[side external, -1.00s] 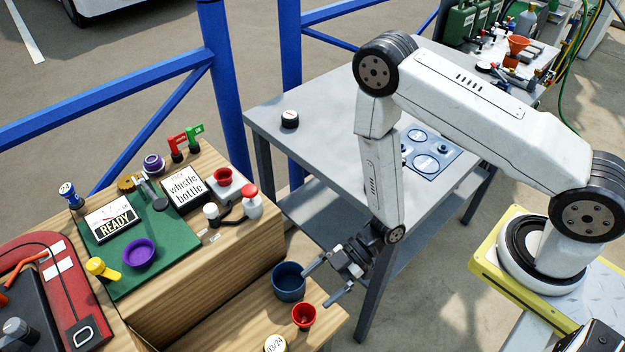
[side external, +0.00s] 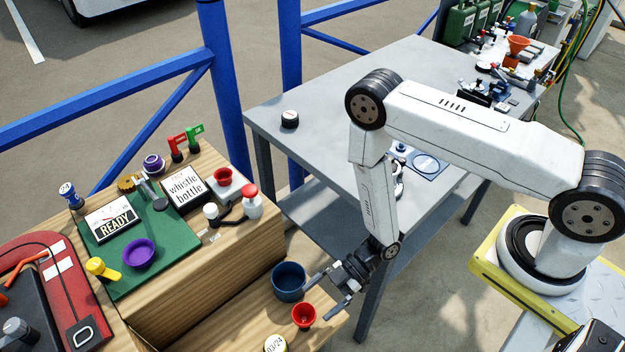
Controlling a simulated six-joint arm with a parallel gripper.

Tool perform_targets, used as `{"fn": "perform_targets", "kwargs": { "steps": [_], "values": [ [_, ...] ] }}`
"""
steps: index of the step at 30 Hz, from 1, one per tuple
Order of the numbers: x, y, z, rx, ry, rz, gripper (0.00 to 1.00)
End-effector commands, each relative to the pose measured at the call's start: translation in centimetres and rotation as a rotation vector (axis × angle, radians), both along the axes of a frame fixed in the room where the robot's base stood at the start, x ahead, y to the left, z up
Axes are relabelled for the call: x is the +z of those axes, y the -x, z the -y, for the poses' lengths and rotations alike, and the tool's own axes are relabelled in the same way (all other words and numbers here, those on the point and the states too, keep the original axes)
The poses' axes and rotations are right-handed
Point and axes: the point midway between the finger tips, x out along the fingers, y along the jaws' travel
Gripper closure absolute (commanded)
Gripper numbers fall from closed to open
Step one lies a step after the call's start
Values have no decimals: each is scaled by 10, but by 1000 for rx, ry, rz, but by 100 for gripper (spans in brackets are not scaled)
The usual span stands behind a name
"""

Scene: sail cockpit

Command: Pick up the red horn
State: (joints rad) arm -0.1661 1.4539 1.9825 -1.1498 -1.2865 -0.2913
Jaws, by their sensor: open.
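A small red flared cup shape (side external: 304,316), possibly the horn, stands on the lower wooden ledge at the bottom centre, its dark opening facing up. I cannot tell for certain which one is the horn. My gripper (side external: 320,297) is open and empty, with its fingers pointing down-left. It is just above and to the right of the lower red piece and shows no clear contact with it.
A dark blue cup (side external: 289,282) stands close to the gripper's left finger. The upper wooden top holds a green mat (side external: 175,236) with several items. A grey table (side external: 330,110) stands behind my arm.

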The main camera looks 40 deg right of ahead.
Motion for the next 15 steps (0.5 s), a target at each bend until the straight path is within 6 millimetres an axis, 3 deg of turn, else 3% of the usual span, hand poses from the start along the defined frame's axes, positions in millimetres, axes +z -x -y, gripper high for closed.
{"fn": "perform_targets", "kwargs": {
  "steps": [6, 15],
  "values": [
    [-13, 0, 0, 0, 0, 0, 0],
    [-14, 0, -1, 1, 0, 0, 0]
  ]
}}
